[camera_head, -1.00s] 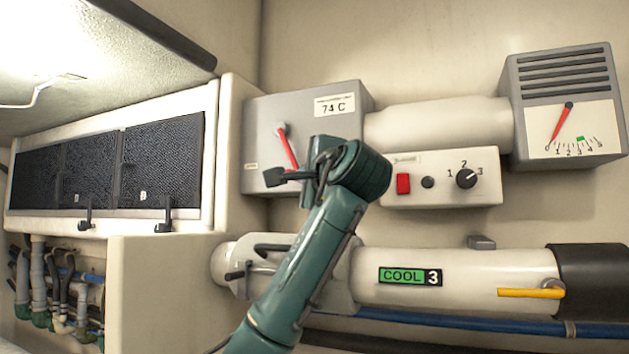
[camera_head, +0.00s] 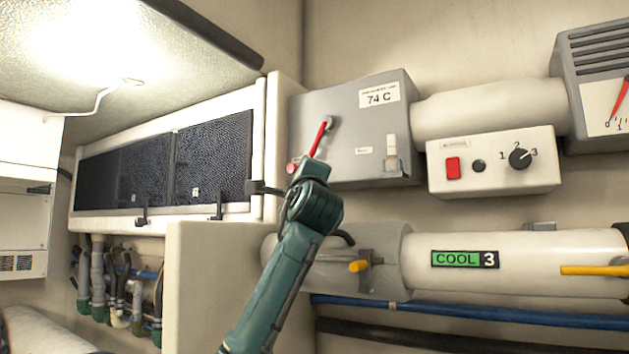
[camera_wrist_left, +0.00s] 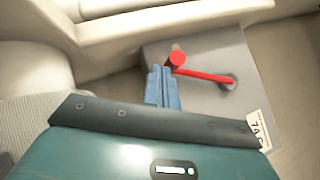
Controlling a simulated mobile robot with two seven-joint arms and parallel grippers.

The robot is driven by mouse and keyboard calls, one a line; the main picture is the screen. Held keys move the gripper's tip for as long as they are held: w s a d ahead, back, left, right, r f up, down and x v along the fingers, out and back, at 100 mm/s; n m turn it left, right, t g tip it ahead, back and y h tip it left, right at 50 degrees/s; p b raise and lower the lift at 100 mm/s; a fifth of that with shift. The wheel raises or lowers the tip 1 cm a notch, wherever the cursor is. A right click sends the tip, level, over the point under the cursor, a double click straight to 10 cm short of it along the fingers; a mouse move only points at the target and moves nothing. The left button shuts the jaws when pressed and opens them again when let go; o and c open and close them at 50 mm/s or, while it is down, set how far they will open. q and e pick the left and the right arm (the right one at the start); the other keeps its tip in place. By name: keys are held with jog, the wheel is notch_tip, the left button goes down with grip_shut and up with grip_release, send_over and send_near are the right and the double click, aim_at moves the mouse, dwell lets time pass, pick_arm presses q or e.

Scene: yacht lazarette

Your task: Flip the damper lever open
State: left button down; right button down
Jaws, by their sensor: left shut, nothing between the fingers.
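The red lever (camera_head: 320,138) is on the grey box (camera_head: 350,105) with the 74 C label. It slants down and left from its pivot, and its round red knob (camera_head: 292,168) shows just left of my gripper. My left gripper (camera_head: 314,170) is at the lever's lower end, its fingers mostly hidden by my wrist. In the wrist view the fingers (camera_wrist_left: 161,78) are shut and empty, right beside the red knob (camera_wrist_left: 176,58); I cannot tell whether they touch it. My right gripper is out of view.
A white control panel (camera_head: 490,162) with a red switch and dial is right of the grey box. Below runs a white pipe (camera_head: 520,250) marked COOL 3 with yellow handles. A white cabinet with dark mesh panels (camera_head: 210,160) stands left.

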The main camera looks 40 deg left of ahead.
pick_arm(q)
jog(key=shift+s+a+r+m+t, duration=0.1)
jog(key=shift+a+r+m+t, duration=0.05)
jog(key=shift+a+m+t, duration=0.4)
jog(key=shift+a, duration=0.4)
jog(key=shift+a+r, duration=0.2)
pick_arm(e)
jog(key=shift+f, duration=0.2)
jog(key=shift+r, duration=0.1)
